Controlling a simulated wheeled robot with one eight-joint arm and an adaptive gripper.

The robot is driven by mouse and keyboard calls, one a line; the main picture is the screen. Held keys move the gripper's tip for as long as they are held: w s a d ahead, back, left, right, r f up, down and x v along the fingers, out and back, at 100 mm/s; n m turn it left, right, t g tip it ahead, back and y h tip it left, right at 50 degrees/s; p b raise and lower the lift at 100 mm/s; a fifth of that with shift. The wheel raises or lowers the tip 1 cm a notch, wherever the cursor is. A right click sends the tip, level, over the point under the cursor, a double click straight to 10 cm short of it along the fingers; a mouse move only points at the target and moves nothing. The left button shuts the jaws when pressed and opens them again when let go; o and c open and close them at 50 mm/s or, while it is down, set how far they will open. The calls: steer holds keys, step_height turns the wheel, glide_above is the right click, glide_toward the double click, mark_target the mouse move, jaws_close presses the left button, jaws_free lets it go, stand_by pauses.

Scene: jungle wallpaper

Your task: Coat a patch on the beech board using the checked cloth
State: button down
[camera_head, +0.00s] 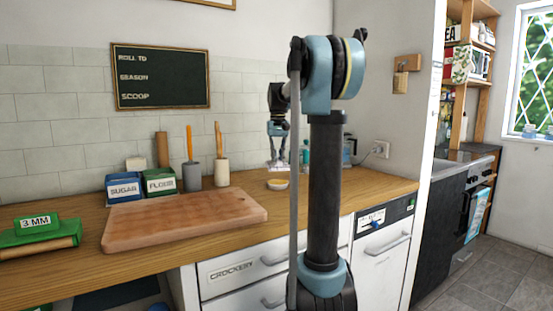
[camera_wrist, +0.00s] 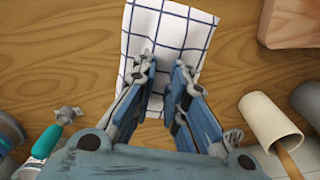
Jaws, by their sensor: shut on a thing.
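The beech board (camera_head: 185,222) lies on the wooden counter, its top bare with no distinct patch that I can make out. A corner of a wooden block, likely the board, shows at the upper right in the wrist view (camera_wrist: 292,22). The checked cloth (camera_wrist: 172,25) is white with blue lines. It spreads beyond my gripper (camera_wrist: 163,70), whose fingers are shut on it. In the head view my gripper (camera_head: 277,130) is at the back of the counter, right of the board, with the small white cloth (camera_head: 277,163) below it. I cannot tell whether the cloth touches the counter.
Utensil pots (camera_head: 221,173) and sugar (camera_head: 123,187) and flour (camera_head: 160,183) boxes stand behind the board. A green holder (camera_head: 38,230) is at far left. A teal-handled item (camera_wrist: 47,140) lies left in the wrist view.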

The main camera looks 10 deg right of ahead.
steer(key=shift+w+f, duration=0.15)
steer(key=shift+f, duration=2.9)
steer(key=shift+f, duration=0.45)
steer(key=shift+r, duration=3.55)
